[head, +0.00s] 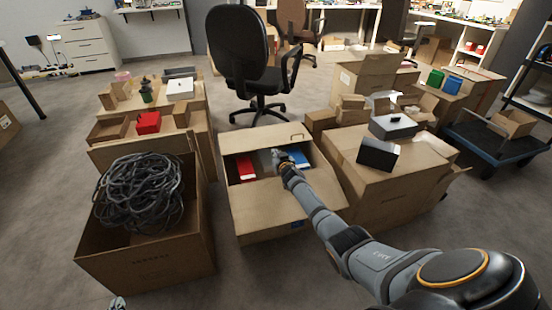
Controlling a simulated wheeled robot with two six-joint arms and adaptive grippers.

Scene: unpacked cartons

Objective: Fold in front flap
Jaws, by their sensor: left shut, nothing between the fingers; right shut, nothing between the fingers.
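The open carton (233,222) stands on the floor in the middle of the head view. Its front flap (265,204) spreads outward on the near side, sloping toward me. Its far flap (262,137) lies at the back of the opening. A red item (246,167) and a blue item (299,157) show inside. My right gripper (277,156) is shut and empty, over the opening between these items; its arm crosses above the right part of the front flap. My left gripper (117,302) is shut and only just in view at the bottom left edge, far from the carton.
A carton of coiled dark cable (143,195) stands close on the left. A closed carton (400,176) with a dark box (378,153) on it stands close on the right. An office chair (240,50) is behind. Floor shows in front of the middle carton.

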